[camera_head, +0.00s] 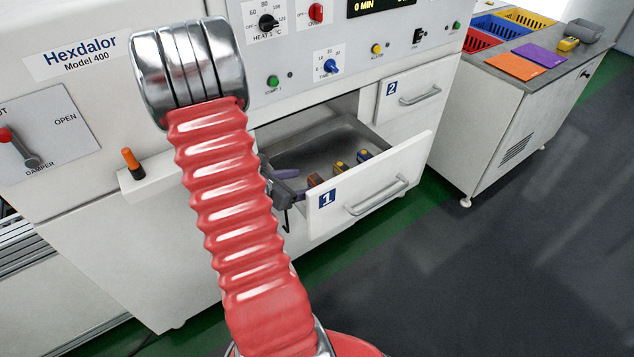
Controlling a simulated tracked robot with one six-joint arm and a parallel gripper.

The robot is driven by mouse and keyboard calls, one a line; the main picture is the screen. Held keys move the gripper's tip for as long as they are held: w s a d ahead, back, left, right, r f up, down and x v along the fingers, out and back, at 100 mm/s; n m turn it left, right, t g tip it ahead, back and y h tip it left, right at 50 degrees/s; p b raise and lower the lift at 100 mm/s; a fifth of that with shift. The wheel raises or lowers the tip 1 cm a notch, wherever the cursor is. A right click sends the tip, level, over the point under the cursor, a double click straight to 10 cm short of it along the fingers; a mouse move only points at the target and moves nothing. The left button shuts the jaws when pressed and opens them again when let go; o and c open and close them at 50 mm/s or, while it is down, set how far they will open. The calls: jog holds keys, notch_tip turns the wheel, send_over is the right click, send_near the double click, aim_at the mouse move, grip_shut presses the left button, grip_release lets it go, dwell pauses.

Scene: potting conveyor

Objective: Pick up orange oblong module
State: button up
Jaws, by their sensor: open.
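Drawer 1 (331,208) is pulled open, and several small modules lie inside towards its front. The nearest one, an orange-brown module (315,180), appears to be the orange oblong module, but it is small and its shape is hard to tell. My gripper (297,184) is at the left end of the drawer, just left of the orange-brown module. It is open, with nothing seen between its fingers. My red arm hides part of the gripper and the drawer's left side.
Drawer 2 (408,92) is shut above right. The Hexdalor machine panel with knobs stands behind. An upright orange-and-black piece (131,160) is on a white ledge (150,186) at left. A side cabinet (519,130) holds coloured baskets and flat sheets. The floor at right is clear.

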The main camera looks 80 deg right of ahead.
aim_at(316, 180)
jog(key=shift+x, duration=2.65)
jog(key=shift+w, duration=0.1)
jog(key=shift+c, duration=0.6)
jog(key=c, duration=1)
